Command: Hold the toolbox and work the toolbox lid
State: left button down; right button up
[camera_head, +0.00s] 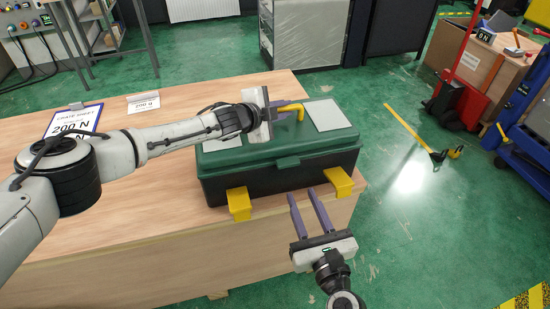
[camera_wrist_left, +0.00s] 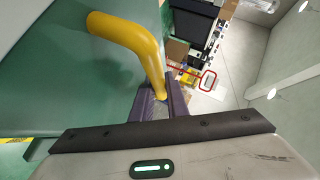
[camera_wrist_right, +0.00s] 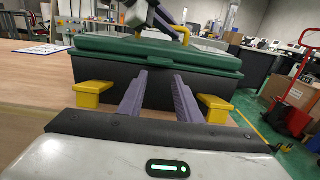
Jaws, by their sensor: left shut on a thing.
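The wooden table (camera_head: 120,235) has free room left of the toolbox. A red hand truck (camera_head: 455,100) and a wooden crate (camera_head: 475,75) stand at the right on green floor.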

aim_at(290, 166)
jog(key=o, duration=0.5)
jog(key=shift+f, duration=0.1)
jog(key=o, duration=0.4)
jog(key=shift+m+t+h, duration=0.6)
jog(key=shift+m+t, duration=0.1)
jog(key=shift+t, duration=0.1)
jog(key=f, duration=0.4)
jog(key=shift+w+a+f, duration=0.25)
jog(key=shift+w+a, duration=0.05)
jog(key=w+r+t+y, duration=0.1)
jog(key=w, duration=0.2)
jog(key=w+a+r+n+t, duration=0.1)
jog(key=w+r, duration=0.1)
jog(key=w, duration=0.1)
jog(key=w+a+r+y, duration=0.1)
jog(key=w, duration=0.2)
jog(key=shift+a+r+t+y, duration=0.1)
jog(key=shift+r+t+y, duration=0.2)
jog(key=shift+t, duration=0.1)
jog(key=c, duration=1.5)
